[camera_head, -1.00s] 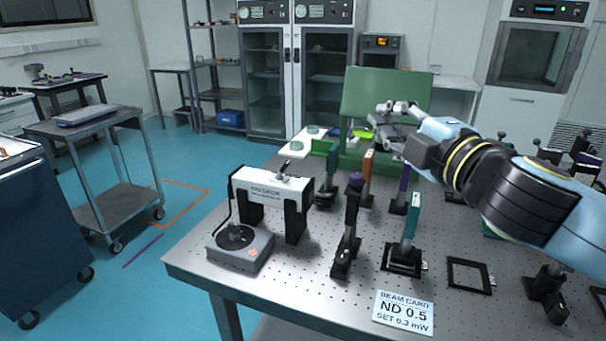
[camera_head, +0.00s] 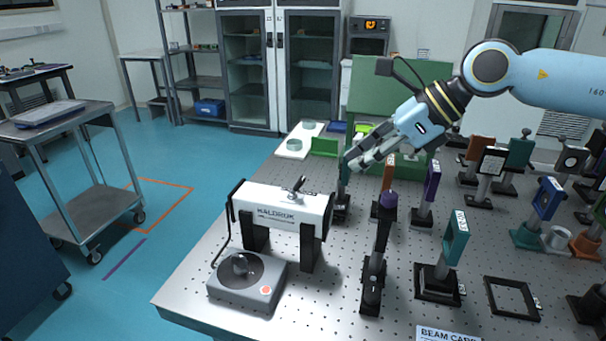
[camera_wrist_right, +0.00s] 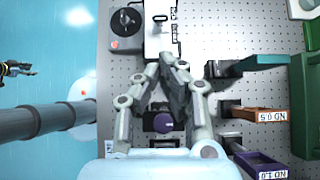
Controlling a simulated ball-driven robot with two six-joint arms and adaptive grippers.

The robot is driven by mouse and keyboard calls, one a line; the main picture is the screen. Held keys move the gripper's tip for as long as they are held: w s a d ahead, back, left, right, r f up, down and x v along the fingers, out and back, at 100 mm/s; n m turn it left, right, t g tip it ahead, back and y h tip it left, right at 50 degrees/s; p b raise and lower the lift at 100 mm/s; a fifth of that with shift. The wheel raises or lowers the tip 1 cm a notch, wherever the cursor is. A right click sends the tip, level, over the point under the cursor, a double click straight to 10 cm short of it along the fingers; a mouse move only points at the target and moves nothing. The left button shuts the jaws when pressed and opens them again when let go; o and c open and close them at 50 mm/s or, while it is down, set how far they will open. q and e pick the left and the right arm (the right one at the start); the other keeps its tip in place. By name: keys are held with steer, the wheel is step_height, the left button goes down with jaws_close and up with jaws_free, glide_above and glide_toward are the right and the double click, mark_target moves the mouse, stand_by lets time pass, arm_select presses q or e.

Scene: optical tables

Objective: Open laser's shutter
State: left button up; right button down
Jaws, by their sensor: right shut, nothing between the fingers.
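The laser (camera_head: 278,208) is a white box lettered KALDRUK, raised on black supports at the table's near left. A small lever (camera_head: 298,188) stands on its top; the lever also shows in the right wrist view (camera_wrist_right: 160,18). My right gripper (camera_head: 350,163) is shut and empty, above the table behind and right of the laser, apart from the lever. In the right wrist view its fingers (camera_wrist_right: 167,62) come together just below the laser's white body. My left gripper (camera_wrist_right: 22,70) seems to be the small dark shape at the left edge there; its jaws are too small to read.
A grey controller box (camera_head: 247,282) with a knob and red button stands before the laser. A purple-topped post (camera_head: 388,200), a teal filter (camera_head: 456,237) and an orange filter (camera_head: 388,172) stand to the right. A green panel (camera_head: 365,90) stands behind.

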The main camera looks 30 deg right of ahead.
mark_target(299, 184)
steer(key=x, duration=0.8)
steer(key=shift+s+a, duration=0.1)
steer(key=shift+s, duration=0.1)
steer(key=shift+x, duration=0.75)
arm_select(q)
steer(key=shift+g, duration=0.3)
steer(key=s, duration=0.4)
steer(key=shift+s+r, duration=0.1)
steer(key=shift+s, duration=0.1)
steer(key=shift+w, duration=0.25)
